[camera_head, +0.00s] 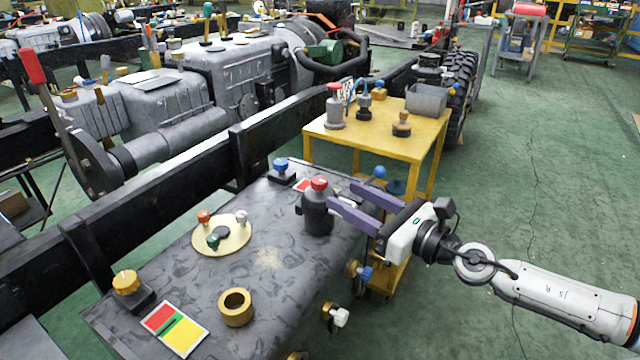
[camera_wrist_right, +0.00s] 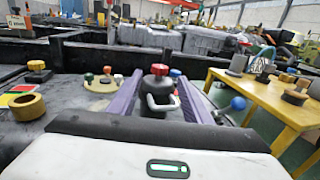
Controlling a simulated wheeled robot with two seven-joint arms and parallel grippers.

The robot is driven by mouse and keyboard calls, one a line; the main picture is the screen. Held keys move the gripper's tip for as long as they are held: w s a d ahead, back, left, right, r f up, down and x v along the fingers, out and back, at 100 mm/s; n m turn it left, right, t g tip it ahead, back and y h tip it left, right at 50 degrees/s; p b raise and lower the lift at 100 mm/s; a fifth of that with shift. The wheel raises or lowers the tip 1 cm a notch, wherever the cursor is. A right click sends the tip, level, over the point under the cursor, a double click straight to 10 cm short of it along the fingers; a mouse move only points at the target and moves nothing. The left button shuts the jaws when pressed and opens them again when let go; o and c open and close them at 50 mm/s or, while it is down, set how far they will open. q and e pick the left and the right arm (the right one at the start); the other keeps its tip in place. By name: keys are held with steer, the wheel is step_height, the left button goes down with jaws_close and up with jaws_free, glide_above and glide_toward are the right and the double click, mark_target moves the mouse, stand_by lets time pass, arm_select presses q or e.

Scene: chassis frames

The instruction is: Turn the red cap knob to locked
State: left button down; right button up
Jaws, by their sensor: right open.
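The red cap knob (camera_head: 319,183) sits on top of a dark cylindrical body (camera_head: 317,213) with a side handle, standing upright on the dark table's right part. In the right wrist view the red cap (camera_wrist_right: 160,70) and the body's grey handle (camera_wrist_right: 163,103) show straight ahead, between the purple fingers. My right gripper (camera_head: 352,204) is open, its two purple fingers pointing left toward the body just below the cap. In the head view the fingertips are close to the body; I cannot tell whether they touch it. My left gripper is not in view.
The dark table (camera_head: 270,258) also holds a blue knob (camera_head: 281,165), a round plate with several small knobs (camera_head: 236,238), a brass ring (camera_head: 236,307), a yellow knob (camera_head: 126,283) and a coloured card (camera_head: 175,330). A yellow table (camera_head: 375,140) stands behind. A black chassis rail (camera_head: 190,188) borders the table.

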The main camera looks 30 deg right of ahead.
mark_target(326, 184)
steer(key=p+x, duration=0.2)
steer(key=x, duration=0.5)
steer(key=shift+w, duration=0.25)
steer(key=shift+w+a, duration=0.2)
steer(key=shift+w, duration=0.3)
steer(key=shift+c, duration=0.6)
